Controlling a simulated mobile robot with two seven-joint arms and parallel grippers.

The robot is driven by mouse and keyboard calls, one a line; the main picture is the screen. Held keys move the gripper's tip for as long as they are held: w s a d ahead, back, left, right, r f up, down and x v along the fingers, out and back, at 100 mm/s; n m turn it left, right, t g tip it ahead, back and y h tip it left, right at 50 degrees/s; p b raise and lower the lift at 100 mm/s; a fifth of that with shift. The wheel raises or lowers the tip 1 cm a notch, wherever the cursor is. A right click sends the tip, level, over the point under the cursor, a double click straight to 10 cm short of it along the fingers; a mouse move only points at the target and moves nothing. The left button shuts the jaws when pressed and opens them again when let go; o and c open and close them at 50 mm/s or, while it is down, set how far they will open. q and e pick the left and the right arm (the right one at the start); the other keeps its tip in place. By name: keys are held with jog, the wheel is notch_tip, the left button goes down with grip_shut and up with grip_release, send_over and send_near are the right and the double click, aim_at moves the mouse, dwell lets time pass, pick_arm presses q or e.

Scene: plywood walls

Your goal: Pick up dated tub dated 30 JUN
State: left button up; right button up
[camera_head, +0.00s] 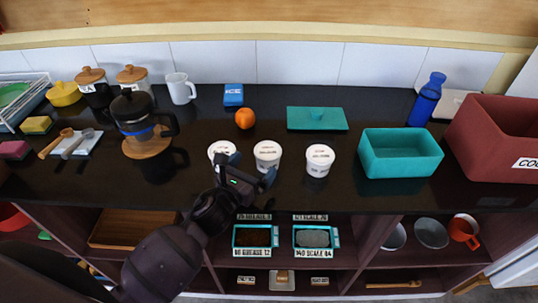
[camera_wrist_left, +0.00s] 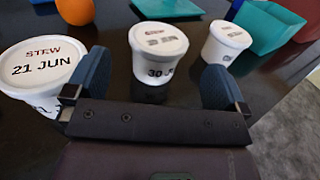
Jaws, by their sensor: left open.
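Three white lidded tubs stand in a row on the dark counter. The middle tub (camera_head: 267,154) shows "30 J" on its side in the left wrist view (camera_wrist_left: 158,48), the rest of the date being cut off. My right gripper is not in view.
An orange (camera_head: 245,118) and a teal lid (camera_head: 317,119) lie behind the tubs. A teal box (camera_head: 400,155) stands to the right, with a dark red crate (camera_head: 470,135) beyond. A French press (camera_head: 135,115) stands at left. Shelves with trays are below the counter.

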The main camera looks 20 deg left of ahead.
aim_at(268, 150)
pick_arm(q)
jog(key=shift+x, duration=3.75)
jog(key=shift+f, duration=0.2)
jog(key=shift+c, duration=0.2)
jog(key=c, duration=0.9)
